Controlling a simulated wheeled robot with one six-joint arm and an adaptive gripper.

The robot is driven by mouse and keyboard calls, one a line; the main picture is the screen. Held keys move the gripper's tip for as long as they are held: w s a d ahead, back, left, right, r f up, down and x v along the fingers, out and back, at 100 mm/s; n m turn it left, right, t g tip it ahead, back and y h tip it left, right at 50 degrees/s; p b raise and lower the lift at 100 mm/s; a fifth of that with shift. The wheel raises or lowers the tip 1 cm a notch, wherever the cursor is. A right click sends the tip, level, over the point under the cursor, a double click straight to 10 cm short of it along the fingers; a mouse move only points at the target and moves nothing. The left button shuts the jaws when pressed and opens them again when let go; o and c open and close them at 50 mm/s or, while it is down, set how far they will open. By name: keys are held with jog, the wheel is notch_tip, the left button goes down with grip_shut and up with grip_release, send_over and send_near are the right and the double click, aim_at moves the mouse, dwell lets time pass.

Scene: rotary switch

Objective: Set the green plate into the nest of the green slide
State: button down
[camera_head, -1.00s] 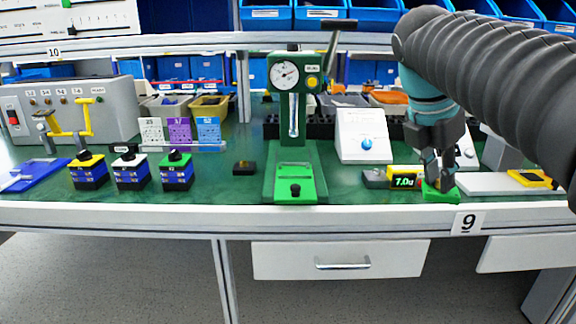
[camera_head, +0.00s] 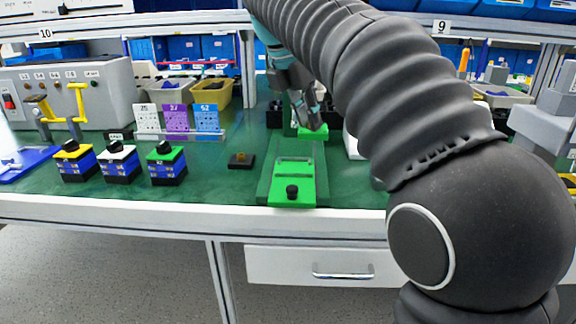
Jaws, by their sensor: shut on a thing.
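The green slide (camera_head: 293,192) lies on the bench mat, with a black knob at its front and a recessed nest (camera_head: 294,166) toward its back. My gripper (camera_head: 309,120) points down and is shut on the green plate (camera_head: 314,133). The plate is seen above the rear of the slide in the picture, slightly right of the nest and apart from it. The gripper hides part of the plate. My arm covers the gauge stand behind the slide.
Three blue boxes with black knobs (camera_head: 165,167) stand to the left, with a small black block (camera_head: 241,160) between them and the slide. Cards (camera_head: 178,121) stand behind. My arm hides the right side of the bench.

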jog(key=w+a+r, duration=0.1)
jog(key=w+a, duration=0.2)
jog(key=b, duration=0.2)
send_near(295, 168)
jog(key=x, duration=0.5)
jog(key=shift+w+r, duration=0.1)
jog(key=shift+w, duration=0.05)
jog(key=c, duration=1)
grip_release()
jog(key=shift+c, duration=0.2)
jog(key=p+v, duration=0.2)
jog(key=v, duration=1)
jog(key=shift+d, duration=0.1)
